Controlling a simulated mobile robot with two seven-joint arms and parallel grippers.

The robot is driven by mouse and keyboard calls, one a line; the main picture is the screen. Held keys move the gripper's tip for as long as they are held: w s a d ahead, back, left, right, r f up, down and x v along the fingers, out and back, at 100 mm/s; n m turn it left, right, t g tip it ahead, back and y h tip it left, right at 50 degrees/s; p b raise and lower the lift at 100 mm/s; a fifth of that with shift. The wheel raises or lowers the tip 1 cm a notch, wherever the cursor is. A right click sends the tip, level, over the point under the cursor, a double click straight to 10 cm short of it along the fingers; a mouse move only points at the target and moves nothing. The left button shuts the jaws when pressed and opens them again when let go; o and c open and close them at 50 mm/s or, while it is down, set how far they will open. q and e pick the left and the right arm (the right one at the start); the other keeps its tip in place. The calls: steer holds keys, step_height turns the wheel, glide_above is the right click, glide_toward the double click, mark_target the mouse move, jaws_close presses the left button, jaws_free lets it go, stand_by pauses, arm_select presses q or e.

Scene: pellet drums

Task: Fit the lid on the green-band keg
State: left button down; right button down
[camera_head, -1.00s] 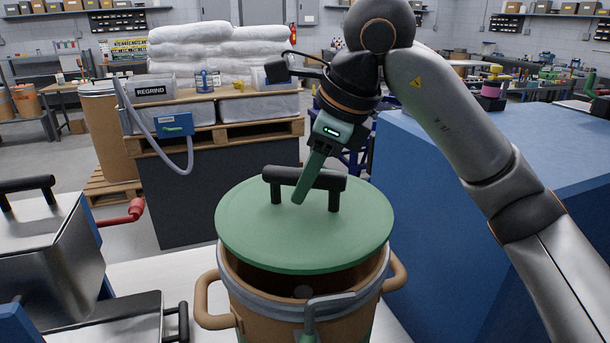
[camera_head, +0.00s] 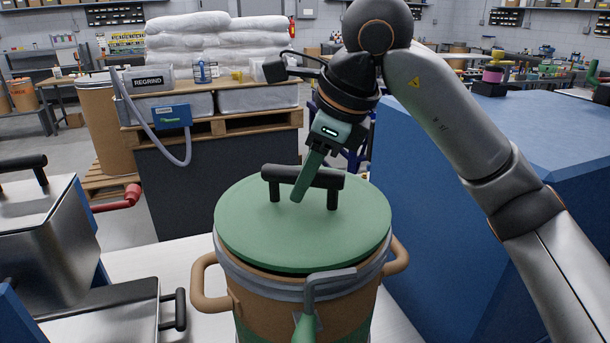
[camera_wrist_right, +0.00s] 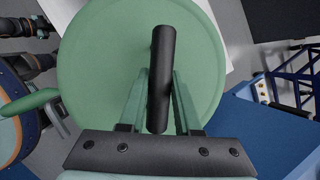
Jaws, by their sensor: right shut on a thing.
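The green round lid (camera_head: 300,235) with a black bar handle (camera_head: 302,177) is over the top of the brown keg (camera_head: 265,312). A green band shows low on the keg. My right gripper (camera_head: 300,195) is shut on the lid's handle; the wrist view shows its green fingers either side of the handle (camera_wrist_right: 161,80). The lid looks nearly level and roughly centred. A grey lever with a green grip (camera_head: 306,325) stands at the keg's front.
A large blue block (camera_head: 500,150) is close on the right. A pallet with a regrind bin (camera_head: 147,82) is behind. Pale bench surface (camera_head: 165,257) shows beside the keg.

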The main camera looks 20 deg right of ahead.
steer(key=shift+f+b, duration=0.4)
steer(key=shift+f, duration=0.2)
stand_by(1.0)
steer(key=shift+c, duration=0.2)
jaws_free()
stand_by(0.5)
steer(key=shift+r+p, duration=2.9)
steer(key=shift+r, duration=0.65)
steer(key=shift+f, duration=0.1)
